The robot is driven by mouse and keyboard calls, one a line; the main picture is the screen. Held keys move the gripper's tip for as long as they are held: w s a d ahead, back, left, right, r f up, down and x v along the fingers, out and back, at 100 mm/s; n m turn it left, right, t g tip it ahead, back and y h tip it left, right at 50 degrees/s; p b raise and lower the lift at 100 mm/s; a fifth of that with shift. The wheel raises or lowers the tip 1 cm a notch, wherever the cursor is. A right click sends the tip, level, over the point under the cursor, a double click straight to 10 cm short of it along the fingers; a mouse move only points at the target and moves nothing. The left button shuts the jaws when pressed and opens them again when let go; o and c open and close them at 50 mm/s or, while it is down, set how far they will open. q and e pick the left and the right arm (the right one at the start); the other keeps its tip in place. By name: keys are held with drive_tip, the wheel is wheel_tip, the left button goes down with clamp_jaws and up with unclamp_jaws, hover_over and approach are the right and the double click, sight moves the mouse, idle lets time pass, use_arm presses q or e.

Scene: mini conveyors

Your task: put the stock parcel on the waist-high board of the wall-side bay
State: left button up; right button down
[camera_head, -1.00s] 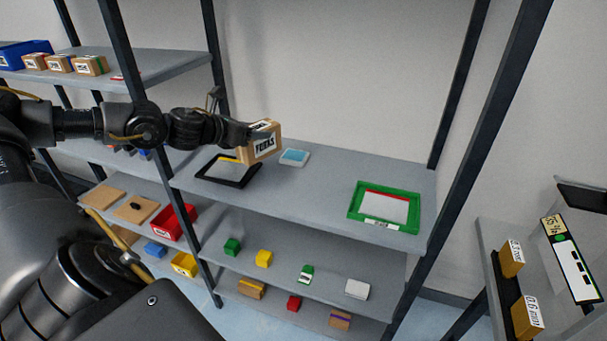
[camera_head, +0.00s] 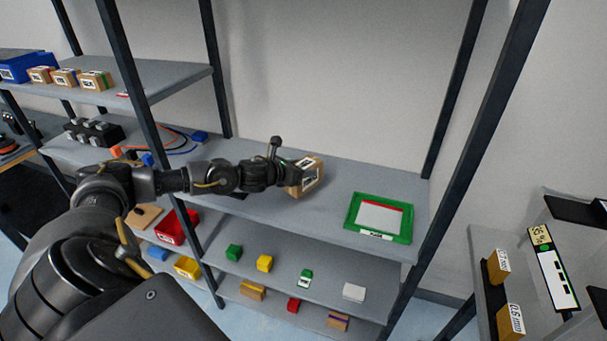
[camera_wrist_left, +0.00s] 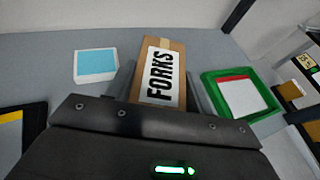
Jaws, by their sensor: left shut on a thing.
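The parcel is a small brown cardboard box (camera_head: 308,178) with a white label, which reads FORKS in the wrist view (camera_wrist_left: 160,75). My left gripper (camera_head: 289,175) is shut on it, with one finger on each side in the wrist view (camera_wrist_left: 158,92). The box is at the grey middle board (camera_head: 325,212) of the shelf bay against the wall, left of a green-rimmed tray (camera_head: 350,216). I cannot tell whether its underside touches the board. My right gripper is not in view.
A blue-and-white flat item (camera_wrist_left: 97,64) lies left of the box in the wrist view, with a black-framed tray (camera_wrist_left: 35,125) nearer. Dark posts (camera_head: 490,130) flank the bay. Lower boards hold several small coloured blocks (camera_head: 264,263). The board behind the box is bare.

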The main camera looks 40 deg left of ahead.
use_arm(q)
drive_tip(key=shift+w+d+f, duration=0.2)
drive_tip(key=shift+d+f, duration=0.05)
drive_tip(key=shift+f, duration=0.05)
wheel_tip(320, 180, down, 3)
drive_tip(key=shift+w+p, duration=0.1)
drive_tip(key=shift+p, duration=0.85)
drive_tip(key=shift+f, duration=0.15)
drive_tip(key=shift+f+b, duration=0.2)
drive_tip(key=shift+b, duration=0.1)
drive_tip(key=o, duration=1.1)
drive_tip(key=shift+r, duration=0.1)
